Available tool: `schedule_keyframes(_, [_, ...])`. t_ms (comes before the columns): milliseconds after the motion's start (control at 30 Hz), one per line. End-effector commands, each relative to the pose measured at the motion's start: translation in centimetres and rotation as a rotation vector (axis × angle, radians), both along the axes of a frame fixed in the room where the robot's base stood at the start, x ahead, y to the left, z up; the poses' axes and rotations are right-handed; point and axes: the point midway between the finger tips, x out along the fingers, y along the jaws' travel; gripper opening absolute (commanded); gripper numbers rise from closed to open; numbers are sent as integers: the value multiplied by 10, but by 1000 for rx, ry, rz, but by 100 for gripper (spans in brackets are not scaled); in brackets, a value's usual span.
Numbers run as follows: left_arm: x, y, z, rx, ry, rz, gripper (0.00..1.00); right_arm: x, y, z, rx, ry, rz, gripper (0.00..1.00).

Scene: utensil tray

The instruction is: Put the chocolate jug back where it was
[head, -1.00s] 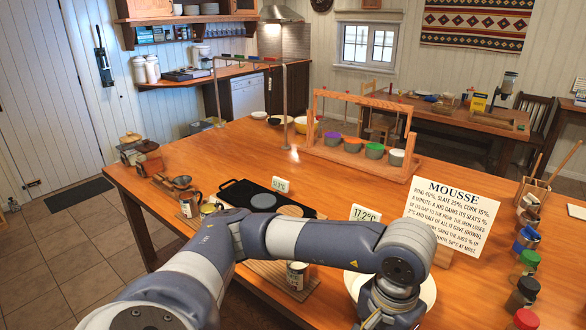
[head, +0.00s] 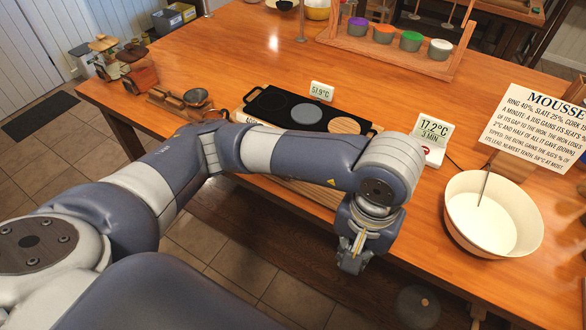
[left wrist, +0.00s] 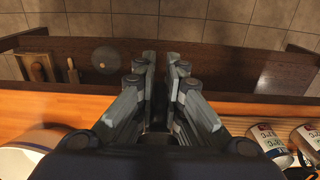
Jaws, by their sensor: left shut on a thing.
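My left gripper (head: 352,255) hangs past the table's front edge, left of the cream bowl. Two jugs with labels, a nearer one (left wrist: 268,142) and one cut by the frame edge (left wrist: 307,138), stand on the slatted board at the right of the left wrist view. I cannot tell which jug is the chocolate one. The black plate (head: 262,104) carries a dark, a grey and a wooden disc. My right gripper is not in view.
A large cream bowl (head: 455,232) with white contents and a thin rod stands at right. Behind are a display reading 17.2°C (head: 432,136), another reading 51.9°C (head: 321,91), the MOUSSE card (head: 535,125) and a rack with coloured pots (head: 440,68). A slatted board (head: 315,192) lies partly behind my arm.

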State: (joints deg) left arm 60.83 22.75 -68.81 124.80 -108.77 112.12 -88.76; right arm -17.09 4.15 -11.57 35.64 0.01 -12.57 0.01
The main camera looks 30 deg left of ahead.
Motion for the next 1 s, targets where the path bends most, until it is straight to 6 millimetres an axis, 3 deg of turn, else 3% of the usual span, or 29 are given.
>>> schedule_keyframes(167, [10,7,1,1,-2,5,0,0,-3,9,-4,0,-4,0])
schedule_keyframes(600, [90,82,-8,3,0,5,0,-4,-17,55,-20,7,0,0])
schedule_keyframes(933, [116,106,-13,2,-2,3,0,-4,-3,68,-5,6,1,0])
schedule_keyframes(1000, [114,106,-23,0,4,-1,0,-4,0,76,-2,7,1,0])
